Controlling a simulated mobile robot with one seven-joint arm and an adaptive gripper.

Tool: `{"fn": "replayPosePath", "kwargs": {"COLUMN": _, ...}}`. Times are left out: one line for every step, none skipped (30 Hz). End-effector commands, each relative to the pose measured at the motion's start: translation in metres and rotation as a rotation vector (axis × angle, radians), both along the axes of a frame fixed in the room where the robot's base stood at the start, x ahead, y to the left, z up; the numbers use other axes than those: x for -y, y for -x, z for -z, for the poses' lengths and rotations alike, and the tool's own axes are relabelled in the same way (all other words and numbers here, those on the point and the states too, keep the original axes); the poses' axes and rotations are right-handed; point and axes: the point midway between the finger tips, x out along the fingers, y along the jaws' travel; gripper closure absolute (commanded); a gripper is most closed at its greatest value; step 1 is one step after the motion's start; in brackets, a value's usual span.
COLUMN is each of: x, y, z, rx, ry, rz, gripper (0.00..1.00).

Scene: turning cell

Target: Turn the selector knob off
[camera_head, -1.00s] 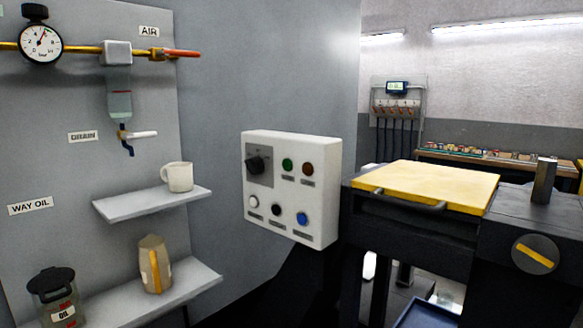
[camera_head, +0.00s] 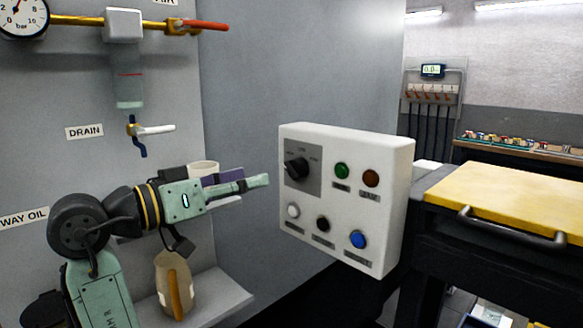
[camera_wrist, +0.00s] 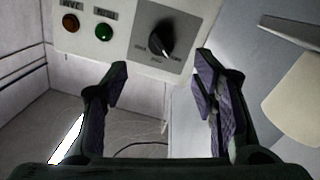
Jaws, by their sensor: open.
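The selector knob (camera_head: 297,168) is a black pointer knob on a grey plate at the upper left of the white control box. My gripper (camera_head: 262,181) is a little to the left of the box, pointing toward the knob, and nothing is between its fingers. In the wrist view the knob (camera_wrist: 162,42) shows at the top, ahead of my open gripper (camera_wrist: 162,82) and apart from it. The knob's pointer is tilted. The labels around it are too small to read surely.
Green (camera_head: 342,171) and amber (camera_head: 371,178) lights sit right of the knob, with white, black and blue (camera_head: 358,239) buttons below. A mug (camera_head: 203,168) and a jug (camera_head: 172,283) stand behind my arm. A yellow-topped bench (camera_head: 520,195) is at the right.

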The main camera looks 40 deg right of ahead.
Motion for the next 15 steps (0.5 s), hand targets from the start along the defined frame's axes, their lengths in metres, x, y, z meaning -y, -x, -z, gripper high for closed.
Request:
{"fn": "replayPosePath", "kwargs": {"x": 0.007, "y": 0.000, "z": -0.002, "rx": -0.002, "ry": 0.000, "rz": 0.002, "gripper": 0.47}}
{"fn": "replayPosePath", "kwargs": {"x": 0.011, "y": 0.000, "z": -0.002, "rx": -0.001, "ry": 0.000, "rz": 0.002, "gripper": 0.47}}
{"fn": "replayPosePath", "kwargs": {"x": 0.018, "y": 0.000, "z": -0.003, "rx": -0.001, "ry": 0.001, "rz": 0.003, "gripper": 0.47}}
{"fn": "replayPosePath", "kwargs": {"x": 0.024, "y": 0.001, "z": -0.003, "rx": -0.001, "ry": 0.000, "rz": 0.002, "gripper": 0.47}}
{"fn": "replayPosePath", "kwargs": {"x": 0.030, "y": 0.000, "z": -0.003, "rx": -0.002, "ry": 0.000, "rz": 0.002, "gripper": 0.47}}
{"fn": "replayPosePath", "kwargs": {"x": 0.038, "y": 0.000, "z": -0.003, "rx": -0.002, "ry": 0.000, "rz": 0.003, "gripper": 0.47}}
{"fn": "replayPosePath", "kwargs": {"x": 0.044, "y": 0.000, "z": -0.003, "rx": -0.002, "ry": 0.000, "rz": 0.001, "gripper": 0.47}}
{"fn": "replayPosePath", "kwargs": {"x": 0.050, "y": 0.000, "z": -0.003, "rx": -0.002, "ry": 0.000, "rz": 0.001, "gripper": 0.47}}
{"fn": "replayPosePath", "kwargs": {"x": 0.058, "y": 0.000, "z": -0.003, "rx": -0.002, "ry": 0.000, "rz": 0.001, "gripper": 0.47}}
{"fn": "replayPosePath", "kwargs": {"x": 0.063, "y": -0.001, "z": -0.003, "rx": -0.002, "ry": 0.001, "rz": 0.000, "gripper": 0.47}}
{"fn": "replayPosePath", "kwargs": {"x": 0.068, "y": -0.001, "z": -0.003, "rx": -0.001, "ry": 0.001, "rz": 0.001, "gripper": 0.47}}
{"fn": "replayPosePath", "kwargs": {"x": 0.074, "y": -0.001, "z": -0.003, "rx": -0.001, "ry": 0.001, "rz": 0.000, "gripper": 0.47}}
{"fn": "replayPosePath", "kwargs": {"x": 0.079, "y": -0.001, "z": -0.002, "rx": -0.001, "ry": 0.001, "rz": -0.001, "gripper": 0.47}}
{"fn": "replayPosePath", "kwargs": {"x": 0.082, "y": -0.001, "z": -0.003, "rx": -0.002, "ry": 0.002, "rz": -0.002, "gripper": 0.47}}
{"fn": "replayPosePath", "kwargs": {"x": 0.087, "y": -0.001, "z": -0.003, "rx": -0.001, "ry": 0.003, "rz": -0.002, "gripper": 0.47}}
